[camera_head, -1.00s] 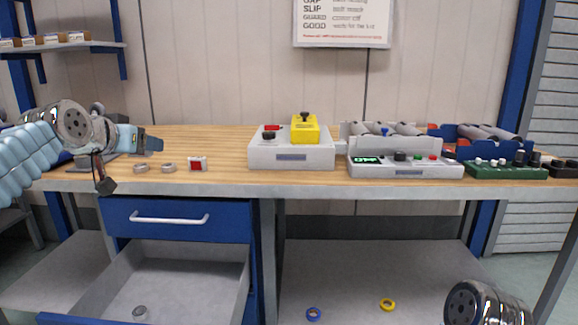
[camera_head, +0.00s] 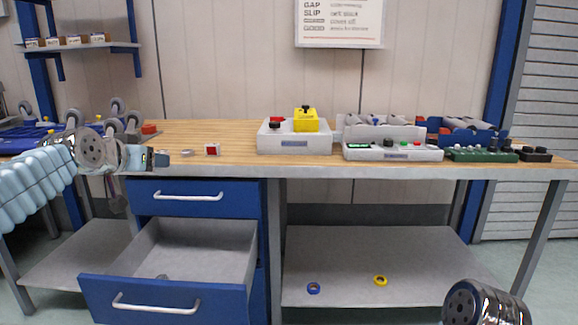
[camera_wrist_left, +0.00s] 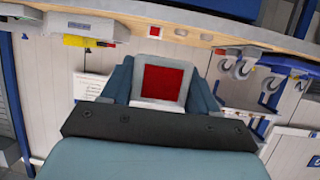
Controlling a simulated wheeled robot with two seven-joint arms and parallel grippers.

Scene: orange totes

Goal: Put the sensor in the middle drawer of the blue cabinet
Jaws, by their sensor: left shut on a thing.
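My left gripper (camera_head: 150,157) is at the bench's left front edge. In the left wrist view it is shut on a white block with a red square face (camera_wrist_left: 163,83), which looks like the sensor; the fingers hide this block in the head view. The blue cabinet (camera_head: 262,230) stands under the bench. Its middle drawer (camera_head: 150,290) is pulled out, below the gripper, with a small grey ring (camera_head: 161,277) inside. The drawer above it (camera_head: 190,198) is shut. My right gripper is out of view; only part of that arm shows at the lower right.
Another red-and-white block (camera_head: 212,150) and a grey ring (camera_head: 187,153) lie on the bench (camera_head: 230,135). A white box with a yellow block (camera_head: 306,121) and control panels (camera_head: 393,151) stand farther right. Blue (camera_head: 313,288) and yellow (camera_head: 380,281) rings lie on the lower shelf.

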